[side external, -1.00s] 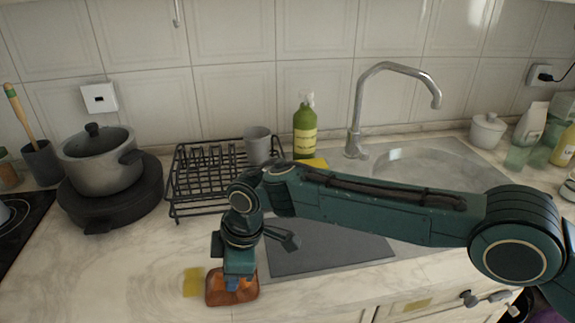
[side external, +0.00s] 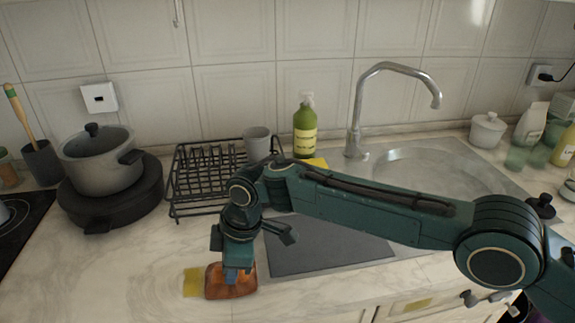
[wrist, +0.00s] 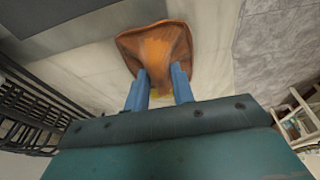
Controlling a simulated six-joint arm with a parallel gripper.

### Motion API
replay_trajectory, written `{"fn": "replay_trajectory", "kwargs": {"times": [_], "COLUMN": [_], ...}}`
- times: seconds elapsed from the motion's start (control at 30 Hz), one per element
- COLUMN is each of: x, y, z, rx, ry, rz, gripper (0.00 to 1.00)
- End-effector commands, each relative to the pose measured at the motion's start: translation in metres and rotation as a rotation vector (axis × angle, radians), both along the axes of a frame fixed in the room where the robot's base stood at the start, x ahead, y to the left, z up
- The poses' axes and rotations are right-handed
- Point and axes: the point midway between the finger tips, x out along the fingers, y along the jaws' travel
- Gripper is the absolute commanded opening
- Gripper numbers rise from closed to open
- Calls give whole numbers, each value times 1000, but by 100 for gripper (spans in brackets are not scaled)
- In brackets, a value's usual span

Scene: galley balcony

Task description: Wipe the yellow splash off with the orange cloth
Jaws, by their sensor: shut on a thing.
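The yellow splash (side external: 193,282) is a small flat patch on the marble counter, left of the orange cloth (side external: 222,291). The cloth's left edge meets or overlaps the splash's right side. My gripper (side external: 231,276) points down with its blue fingers shut on the cloth, which appears to rest on the counter. In the wrist view, the cloth (wrist: 157,48) spreads beyond the two blue fingertips (wrist: 158,78). A little yellow shows between the fingers there. Any splash under the cloth is hidden.
A black dish rack (side external: 205,180) with a grey cup (side external: 257,144) stands behind my gripper. The pot (side external: 100,165) is at the left. A dark grey mat (side external: 330,250) and sink lie to the right. The counter left of the splash is clear.

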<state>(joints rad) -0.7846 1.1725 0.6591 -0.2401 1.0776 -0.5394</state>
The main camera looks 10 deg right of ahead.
Motion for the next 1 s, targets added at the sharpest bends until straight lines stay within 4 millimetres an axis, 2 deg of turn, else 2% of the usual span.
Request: {"fn": "replay_trajectory", "kwargs": {"times": [0.7,1.0], "x": [0,0], "y": [0,0], "z": [46,50], "rx": [2,-1], "ry": [-1,0], "rz": [0,0], "gripper": [0,0]}}
